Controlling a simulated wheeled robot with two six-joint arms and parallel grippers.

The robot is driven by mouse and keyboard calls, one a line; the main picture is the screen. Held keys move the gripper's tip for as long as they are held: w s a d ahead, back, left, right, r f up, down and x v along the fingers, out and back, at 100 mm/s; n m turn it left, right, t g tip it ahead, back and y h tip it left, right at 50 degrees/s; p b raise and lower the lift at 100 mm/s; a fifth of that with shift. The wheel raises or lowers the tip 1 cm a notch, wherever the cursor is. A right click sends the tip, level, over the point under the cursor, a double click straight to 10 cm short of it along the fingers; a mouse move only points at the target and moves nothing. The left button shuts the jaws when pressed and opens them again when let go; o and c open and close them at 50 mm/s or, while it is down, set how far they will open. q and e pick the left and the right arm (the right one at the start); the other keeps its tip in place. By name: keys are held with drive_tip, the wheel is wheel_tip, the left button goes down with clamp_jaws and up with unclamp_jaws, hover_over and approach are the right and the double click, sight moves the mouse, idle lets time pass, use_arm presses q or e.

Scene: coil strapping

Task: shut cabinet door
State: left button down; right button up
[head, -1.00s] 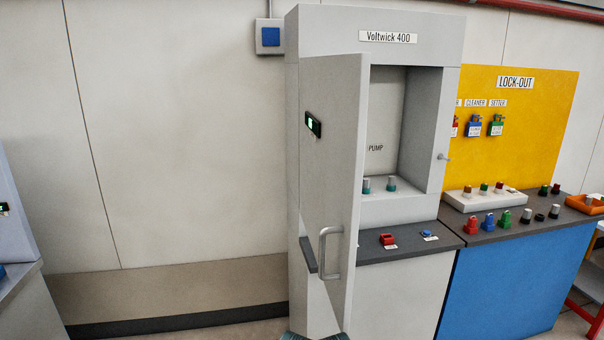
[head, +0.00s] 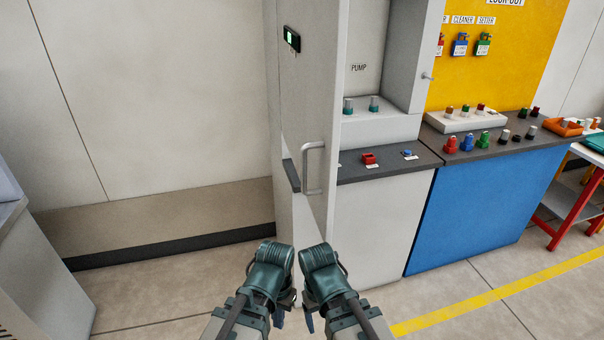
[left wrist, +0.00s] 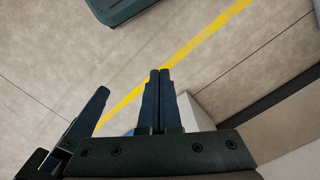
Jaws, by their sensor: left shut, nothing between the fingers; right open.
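The grey cabinet door (head: 308,100) stands open in the head view, swung out toward me from the left side of the cabinet (head: 405,55). Its pale bar handle (head: 313,168) is near the door's lower free edge. The cabinet's inside shows right of the door. My left gripper (head: 279,318) is low in front of the door, apart from it. It is shut and empty; its fingers also show together in the left wrist view (left wrist: 160,72). My right gripper (head: 309,323) is close beside it, open, also clear of the handle. Its fingers are small and partly hidden.
A dark counter (head: 395,165) with a red and a blue part runs right of the door. A blue-fronted bench (head: 470,215) with knobs and a yellow lock-out board (head: 490,70) stand further right. Floor is free at left and around the yellow line (head: 470,300).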

use_arm(q)
drive_tip(key=w+d+r+m+h, duration=0.2)
drive_tip(key=w+d+m+h, duration=0.1)
drive_tip(key=w+h, duration=0.25)
drive_tip(key=m+t+h+b, duration=0.2)
drive_tip(key=m+t+h, duration=0.2)
drive_tip(key=m+h, duration=0.6)
approach(315, 206)
drive_tip(key=d, duration=0.2)
drive_tip(key=d+f+n+h, duration=0.1)
drive_tip(key=d, duration=0.1)
drive_tip(key=w+d+h, duration=0.1)
drive_tip(key=d, duration=0.1)
drive_tip(key=shift+w+d+f+n, duration=0.1)
drive_tip(key=shift+d+f+n, duration=0.2)
drive_tip(key=shift+f+n, duration=0.1)
drive_tip(key=shift+t, duration=0.3)
